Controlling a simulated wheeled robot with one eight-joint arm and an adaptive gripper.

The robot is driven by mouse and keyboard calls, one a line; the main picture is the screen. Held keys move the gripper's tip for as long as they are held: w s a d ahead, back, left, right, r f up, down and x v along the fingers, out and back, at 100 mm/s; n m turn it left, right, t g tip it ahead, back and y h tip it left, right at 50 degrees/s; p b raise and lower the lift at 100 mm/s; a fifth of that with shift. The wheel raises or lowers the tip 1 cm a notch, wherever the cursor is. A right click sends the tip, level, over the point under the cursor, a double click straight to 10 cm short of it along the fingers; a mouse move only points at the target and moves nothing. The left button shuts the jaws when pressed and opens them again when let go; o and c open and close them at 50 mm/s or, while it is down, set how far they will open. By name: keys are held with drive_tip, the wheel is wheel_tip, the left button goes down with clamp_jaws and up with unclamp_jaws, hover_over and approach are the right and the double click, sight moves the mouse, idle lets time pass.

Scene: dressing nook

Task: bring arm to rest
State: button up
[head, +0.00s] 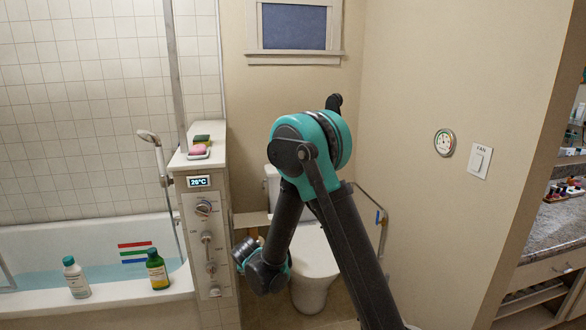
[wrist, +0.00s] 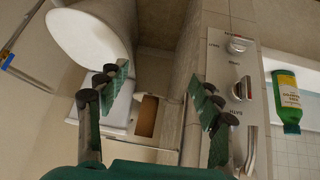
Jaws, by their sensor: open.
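My arm is bent, with its black and teal elbow high in the middle of the head view and the forearm pointing down. Its wrist end hangs low in front of the white toilet (head: 314,262), beside the tub's control panel. In the wrist view my gripper (wrist: 160,92) is open, with its two green-padded fingers wide apart and nothing between them. The fingers cannot be made out in the head view. The white toilet (wrist: 92,32) is at upper left in the wrist view, and the control panel (wrist: 226,62) is behind the right finger.
The bathtub (head: 110,292) holds water; a white bottle (head: 76,280) and a green bottle (head: 158,270) stand on its rim. A pink soap (head: 198,149) lies on the ledge. A grab rail (head: 385,225) is right of the toilet. A counter (head: 555,232) stands at far right.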

drive_tip(key=s+d+r+g, duration=0.1)
drive_tip(key=s+d+r, duration=0.15)
drive_tip(key=d, duration=0.45)
drive_tip(key=s+d+r+m+h, duration=0.1)
drive_tip(key=s+d+r, duration=0.15)
drive_tip(key=d, duration=0.45)
drive_tip(key=s+d+r+g, duration=0.1)
drive_tip(key=s+d+r, duration=0.15)
drive_tip(key=d, duration=0.45)
drive_tip(key=s+d+r+g, duration=0.1)
drive_tip(key=s+d, duration=1.1)
drive_tip(key=s, duration=0.5)
drive_tip(key=shift+d+m, duration=0.4)
idle(0.4)
